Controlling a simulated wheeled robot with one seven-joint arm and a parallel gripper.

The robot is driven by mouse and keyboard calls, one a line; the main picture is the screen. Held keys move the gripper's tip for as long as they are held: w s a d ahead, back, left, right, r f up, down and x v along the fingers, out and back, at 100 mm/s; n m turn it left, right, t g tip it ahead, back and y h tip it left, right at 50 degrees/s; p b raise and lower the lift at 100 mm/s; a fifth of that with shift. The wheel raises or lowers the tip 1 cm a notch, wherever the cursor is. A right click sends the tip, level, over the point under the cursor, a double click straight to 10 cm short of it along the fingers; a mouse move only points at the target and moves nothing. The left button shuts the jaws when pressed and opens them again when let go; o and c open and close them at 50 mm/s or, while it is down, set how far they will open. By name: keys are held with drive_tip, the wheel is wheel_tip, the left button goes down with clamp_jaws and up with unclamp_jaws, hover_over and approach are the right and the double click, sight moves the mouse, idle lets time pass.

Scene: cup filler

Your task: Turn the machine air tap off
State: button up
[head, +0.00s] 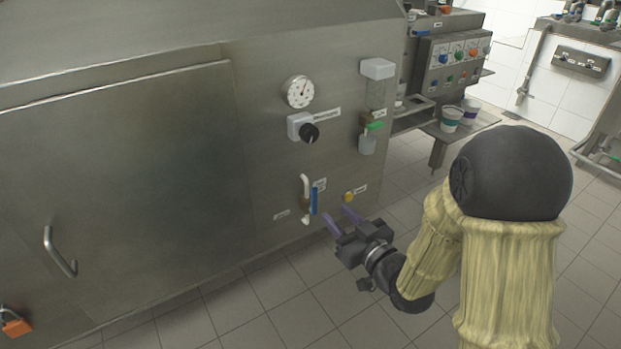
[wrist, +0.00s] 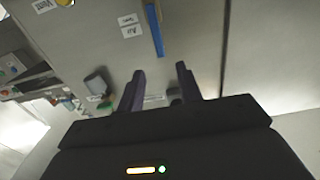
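The air tap has a blue lever (head: 314,201) on the lower part of the steel machine front. The lever hangs upright beside a white pipe (head: 305,186) and runs in line with it. In the wrist view the blue lever (wrist: 154,32) is at the top, next to a small label (wrist: 131,30) that appears to read "Air". My gripper (head: 341,219) is open and empty. Its two purple fingers point toward the machine, just below and right of the lever, and are apart from it. The wrist view shows the spread fingertips (wrist: 160,70) with nothing between them.
A yellow knob (head: 348,196) sits right of the tap. A gauge (head: 298,91), a black rotary switch (head: 309,133) and a green-handled valve (head: 375,126) are above. Cups (head: 451,118) stand on a shelf at the right. The tiled floor (head: 270,305) in front is clear.

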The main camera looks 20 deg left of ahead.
sight(316, 194)
drive_tip(key=b+x, duration=0.2)
drive_tip(key=x, duration=1)
drive_tip(key=shift+w, duration=0.1)
clamp_jaws()
